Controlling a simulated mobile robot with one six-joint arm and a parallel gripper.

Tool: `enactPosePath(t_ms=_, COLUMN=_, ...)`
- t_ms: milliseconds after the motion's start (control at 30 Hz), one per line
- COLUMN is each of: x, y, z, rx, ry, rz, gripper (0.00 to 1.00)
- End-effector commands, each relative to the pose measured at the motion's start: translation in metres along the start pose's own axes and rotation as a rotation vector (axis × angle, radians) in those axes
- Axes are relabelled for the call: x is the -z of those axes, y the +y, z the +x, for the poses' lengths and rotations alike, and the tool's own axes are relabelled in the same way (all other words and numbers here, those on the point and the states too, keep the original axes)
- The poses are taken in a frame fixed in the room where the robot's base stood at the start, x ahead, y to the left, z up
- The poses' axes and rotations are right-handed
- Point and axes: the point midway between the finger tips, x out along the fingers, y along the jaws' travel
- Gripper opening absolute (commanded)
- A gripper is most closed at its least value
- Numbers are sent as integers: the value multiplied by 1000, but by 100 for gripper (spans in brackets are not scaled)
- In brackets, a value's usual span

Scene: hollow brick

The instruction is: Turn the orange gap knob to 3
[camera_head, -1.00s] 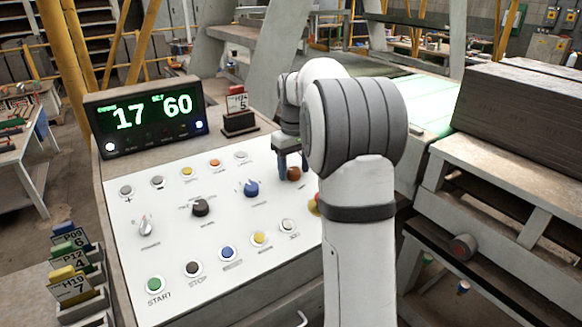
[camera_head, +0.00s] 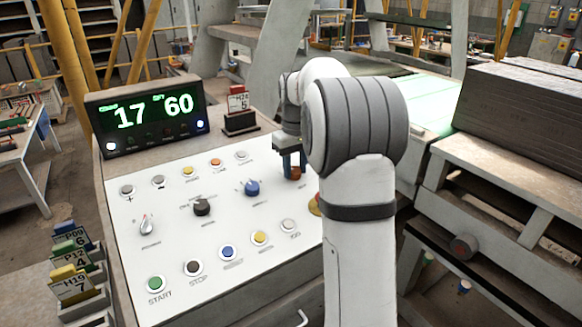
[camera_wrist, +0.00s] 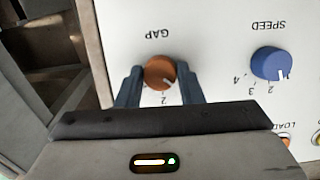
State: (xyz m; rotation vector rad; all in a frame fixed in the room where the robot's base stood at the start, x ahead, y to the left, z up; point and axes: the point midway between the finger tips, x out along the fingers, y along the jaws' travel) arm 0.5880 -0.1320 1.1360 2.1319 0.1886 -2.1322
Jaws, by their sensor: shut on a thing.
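The orange gap knob (camera_wrist: 160,73) sits on the white panel under the upside-down word GAP in the wrist view. Its white pointer line faces the lower right, to the right of the printed 2. The other gap digits are hidden or unclear. My gripper (camera_wrist: 161,84) is shut on the knob, one dark finger on each side. In the head view my gripper (camera_head: 292,165) points down at the panel's upper right, and the knob (camera_head: 296,173) shows between its fingers, partly hidden.
The blue SPEED knob (camera_wrist: 271,64) stands to the right in the wrist view, apart from my fingers. The panel (camera_head: 180,250) carries other knobs and buttons, including a black knob (camera_head: 202,207). A display (camera_head: 148,117) reads 17 and 60.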

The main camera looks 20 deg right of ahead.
Motion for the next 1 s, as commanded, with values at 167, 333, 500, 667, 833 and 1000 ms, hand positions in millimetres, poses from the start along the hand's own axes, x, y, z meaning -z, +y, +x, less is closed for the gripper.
enactPosePath(t_ms=167, x=0, y=0, z=-1, rx=25, ry=-1, rz=63, gripper=11)
enactPosePath(t_ms=333, x=0, y=1, z=-2, rx=57, ry=-1, rz=176, gripper=11)
enactPosePath(t_ms=500, x=0, y=2, z=-2, rx=98, ry=-2, rz=326, gripper=11)
enactPosePath(t_ms=667, x=-1, y=3, z=-1, rx=140, ry=-2, rz=473, gripper=11)
enactPosePath(t_ms=833, x=-2, y=5, z=0, rx=183, ry=-2, rz=629, gripper=11)
enactPosePath(t_ms=1000, x=-2, y=5, z=0, rx=227, ry=-2, rz=783, gripper=11)
